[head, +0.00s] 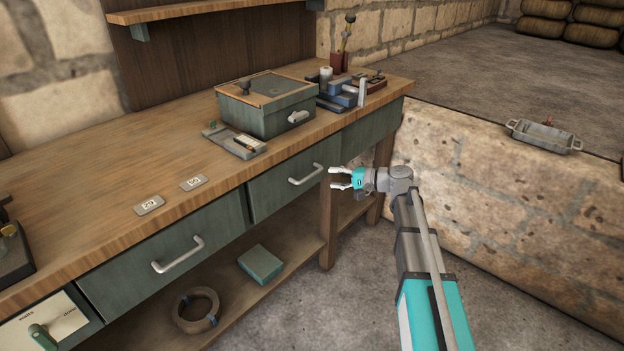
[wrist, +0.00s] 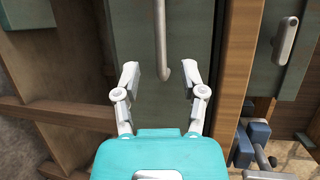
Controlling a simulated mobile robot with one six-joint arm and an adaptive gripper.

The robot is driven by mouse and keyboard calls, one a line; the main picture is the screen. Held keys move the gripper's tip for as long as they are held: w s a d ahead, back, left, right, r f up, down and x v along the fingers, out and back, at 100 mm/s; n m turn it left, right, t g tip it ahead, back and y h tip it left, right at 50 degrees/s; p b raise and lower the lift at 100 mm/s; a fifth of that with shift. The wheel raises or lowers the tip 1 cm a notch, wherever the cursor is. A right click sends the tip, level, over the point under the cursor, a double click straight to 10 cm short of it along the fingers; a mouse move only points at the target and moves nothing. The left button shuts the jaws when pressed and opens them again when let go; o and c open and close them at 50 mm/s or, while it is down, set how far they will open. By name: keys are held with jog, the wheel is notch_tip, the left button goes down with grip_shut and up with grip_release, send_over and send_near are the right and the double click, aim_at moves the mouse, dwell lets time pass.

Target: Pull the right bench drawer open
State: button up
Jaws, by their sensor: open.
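The right bench drawer (head: 272,196) has a grey-green front and looks closed, about flush with the bench. Its metal bar handle (head: 305,175) shows in the head view. In the wrist view the same handle (wrist: 161,40) runs down from the top edge across the drawer front (wrist: 187,28), its near end between my fingers in the picture. My gripper (head: 333,178) is open and empty, just right of the handle's right end, fingers pointing at the bench. It also shows in the wrist view (wrist: 164,83). The fingers look apart from the handle.
The left drawer (head: 135,278) has a similar handle and looks closed. A green lidded box (head: 270,118) and a small tray (head: 238,146) stand on the bench top above. A bench leg (head: 328,225) stands below my gripper. The floor in front is clear.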

aim_at(312, 177)
jog(key=b+x, duration=0.1)
jog(key=x, duration=0.7)
grip_shut()
jog(key=shift+d, duration=0.2)
jog(key=shift+s+a, duration=0.1)
jog(key=shift+a, duration=0.1)
